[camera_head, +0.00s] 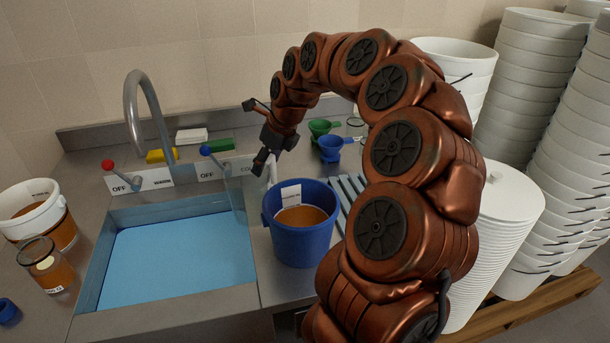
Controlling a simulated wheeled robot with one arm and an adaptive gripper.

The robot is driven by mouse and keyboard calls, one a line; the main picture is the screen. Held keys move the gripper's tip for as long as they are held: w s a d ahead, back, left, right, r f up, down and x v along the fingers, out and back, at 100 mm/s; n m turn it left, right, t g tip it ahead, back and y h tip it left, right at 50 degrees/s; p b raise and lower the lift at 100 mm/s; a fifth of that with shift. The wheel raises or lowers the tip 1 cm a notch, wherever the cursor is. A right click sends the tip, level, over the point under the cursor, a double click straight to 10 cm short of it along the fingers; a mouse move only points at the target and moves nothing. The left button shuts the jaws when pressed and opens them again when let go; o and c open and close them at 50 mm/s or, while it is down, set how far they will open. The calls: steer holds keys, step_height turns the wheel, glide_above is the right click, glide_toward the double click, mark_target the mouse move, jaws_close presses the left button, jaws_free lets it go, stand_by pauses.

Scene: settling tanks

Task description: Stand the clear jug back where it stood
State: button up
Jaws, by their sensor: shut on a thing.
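The clear jug (238,192) is see-through and faint, so its outline is hard to make out. It hangs by the right rim of the sink, just left of the blue bucket. My gripper (262,162) is shut on the jug near its top right, at the handle side. The jug looks roughly upright; I cannot tell whether its base touches anything or whether it holds liquid. The place where it stood is not marked in this view.
The blue bucket (303,243) holds brown liquid and a white label. The sink (105,292) holds blue water. Scoops (331,148) lie behind, on the counter. A jar (50,275) and white bucket (28,222) stand left. White bucket stacks (500,215) crowd the right.

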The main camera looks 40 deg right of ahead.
steer(key=w+d+f+p, duration=0.2)
steer(key=d+p, duration=0.1)
steer(key=d, duration=0.4)
steer(key=w+d+f+p, duration=0.3)
steer(key=d+p, duration=0.1)
steer(key=d, duration=0.3)
stand_by(0.3)
steer(key=shift+d, duration=0.15)
steer(key=o, duration=1.6)
steer(key=shift+f, duration=0.1)
steer(key=shift+c, duration=0.2)
steer(key=b+v, duration=0.4)
steer(key=v, duration=0.8)
